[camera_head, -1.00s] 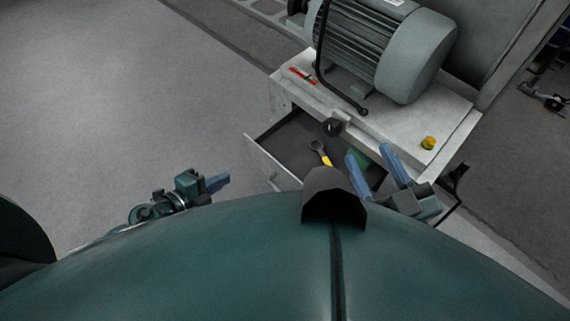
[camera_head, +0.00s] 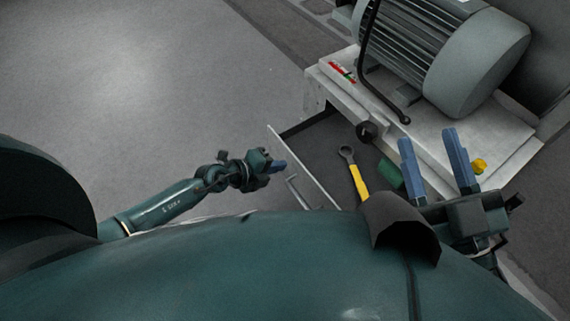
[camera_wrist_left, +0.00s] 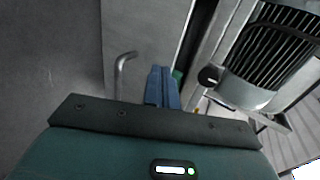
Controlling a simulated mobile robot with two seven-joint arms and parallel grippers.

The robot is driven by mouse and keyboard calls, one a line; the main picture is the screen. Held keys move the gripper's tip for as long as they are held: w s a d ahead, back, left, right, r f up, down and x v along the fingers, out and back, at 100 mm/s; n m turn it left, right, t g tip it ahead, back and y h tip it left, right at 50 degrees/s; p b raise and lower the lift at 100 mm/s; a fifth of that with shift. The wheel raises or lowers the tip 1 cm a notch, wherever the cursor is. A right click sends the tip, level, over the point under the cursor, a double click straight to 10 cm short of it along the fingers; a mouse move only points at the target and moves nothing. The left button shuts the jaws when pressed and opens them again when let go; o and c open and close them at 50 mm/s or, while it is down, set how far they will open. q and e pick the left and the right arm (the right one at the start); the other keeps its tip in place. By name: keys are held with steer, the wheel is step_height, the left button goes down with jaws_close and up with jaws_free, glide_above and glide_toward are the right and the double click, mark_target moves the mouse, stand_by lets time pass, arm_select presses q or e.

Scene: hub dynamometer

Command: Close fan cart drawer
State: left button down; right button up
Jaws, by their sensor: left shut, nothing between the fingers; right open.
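The fan cart drawer (camera_head: 293,152) is pulled open below the cart top, its front panel toward the left. A wrench with a yellow handle (camera_head: 358,180) and a green item (camera_head: 390,173) lie inside. The drawer handle (camera_head: 297,190) is on the front's outer side; it also shows in the left wrist view (camera_wrist_left: 122,68). My left gripper (camera_head: 280,166) is shut and empty, close to the outside of the drawer front; whether it touches cannot be told. My right gripper (camera_head: 434,150) is open and empty, its blue fingers by the cart's front edge, over the drawer's right part.
A large grey motor (camera_head: 440,50) stands on the white cart top (camera_head: 510,140), with a dark knob (camera_head: 367,132) and a yellow button (camera_head: 479,166) at its edge. My own body hides the drawer's near part. The floor (camera_head: 150,90) at left is clear.

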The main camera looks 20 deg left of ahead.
arm_select(q)
steer(key=shift+w+d+r, duration=0.1)
steer(key=shift+w+d, duration=0.7)
steer(key=shift+w, duration=0.25)
arm_select(e)
steer(key=shift+w+d+r+n+t+y, duration=0.15)
steer(key=shift+r+n+t+y, duration=0.2)
steer(key=shift+r, duration=0.25)
